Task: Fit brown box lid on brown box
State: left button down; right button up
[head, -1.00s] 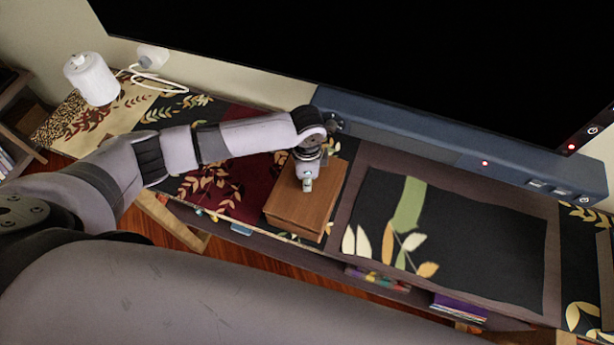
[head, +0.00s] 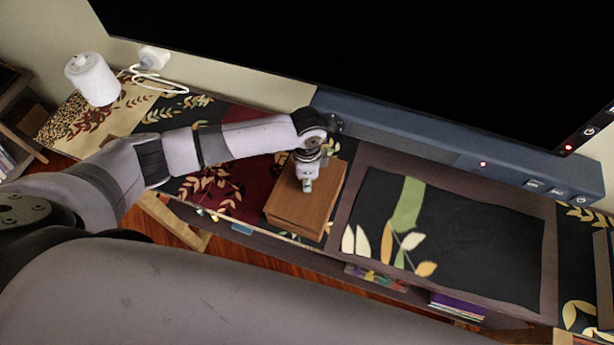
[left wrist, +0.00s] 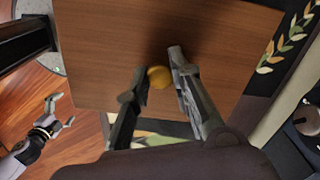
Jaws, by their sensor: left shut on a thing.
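The brown box lid (head: 325,190) shows as a flat wooden top in the head view, over the brown box (head: 293,228). The two look lined up; I cannot tell whether a gap is left between them. My left gripper (head: 307,182) is over the lid's middle. In the left wrist view the lid (left wrist: 215,40) fills the upper part, and my left gripper (left wrist: 160,72) is shut on its round golden knob (left wrist: 159,77). The box is hidden under the lid there. My right gripper (left wrist: 62,112) shows at the lower left, open and empty, away from the lid.
The box stands on a patterned low shelf (head: 222,190). A dark leaf-patterned mat (head: 480,240) lies to the right, clear of objects. A blue soundbar (head: 430,140) and a large black screen (head: 380,60) are behind. A white cylinder (head: 93,80) stands far left.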

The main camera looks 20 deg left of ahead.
pick_arm(q)
jog(key=shift+f+b, duration=0.55)
jog(key=shift+f, duration=0.4)
jog(key=c, duration=1.3)
grip_release()
jog(key=shift+c, duration=0.2)
jog(key=shift+f, duration=0.1)
notch_tip(320, 180, up, 12)
